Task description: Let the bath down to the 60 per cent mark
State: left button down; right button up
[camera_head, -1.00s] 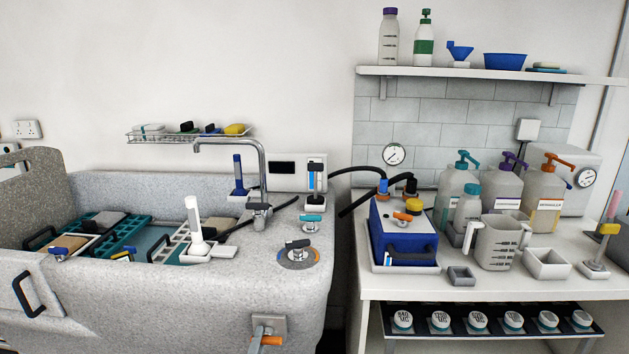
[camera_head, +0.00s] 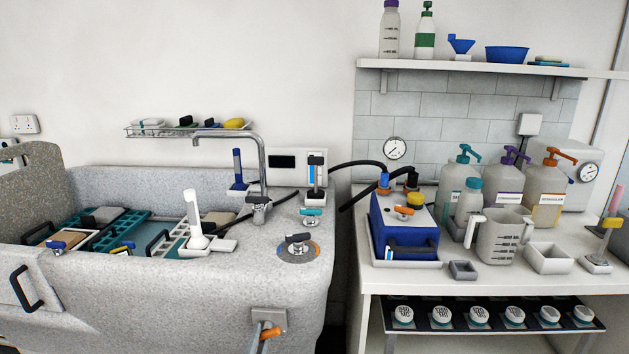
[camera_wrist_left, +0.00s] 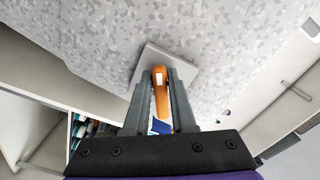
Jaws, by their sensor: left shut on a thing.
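The grey speckled bath (camera_head: 210,285) fills the left of the head view, with blue-green water (camera_head: 152,240) inside, partly hidden by racks. A drain valve with an orange lever (camera_head: 271,334) on a square grey plate (camera_head: 268,319) sits low on its front. My left gripper (camera_head: 260,341) is at this lever. In the left wrist view, its two grey fingers (camera_wrist_left: 161,98) are shut on the orange lever (camera_wrist_left: 160,80), one on each side. A panel with a blue strip (camera_head: 312,176) stands behind the bath rim; I cannot read a 60 per cent mark. My right gripper is not in view.
A tap (camera_head: 262,165) and a dial lever (camera_head: 298,243) stand on the bath's rim. A white handset (camera_head: 195,220) rests on the near edge. Right of the bath, a counter (camera_head: 400,285) holds a blue unit (camera_head: 402,226), a jug (camera_head: 503,240) and pump bottles.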

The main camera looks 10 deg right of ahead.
pick_arm(q)
jog(key=shift+d+f+n, duration=0.1)
jog(key=shift+n, duration=0.4)
dwell(0.4)
jog(key=shift+r+m+p, duration=0.3)
jog(key=shift+m+p, duration=0.15)
jog(key=shift+m, duration=0.25)
jog(key=shift+m+p, duration=0.4)
jog(key=shift+m, duration=0.4)
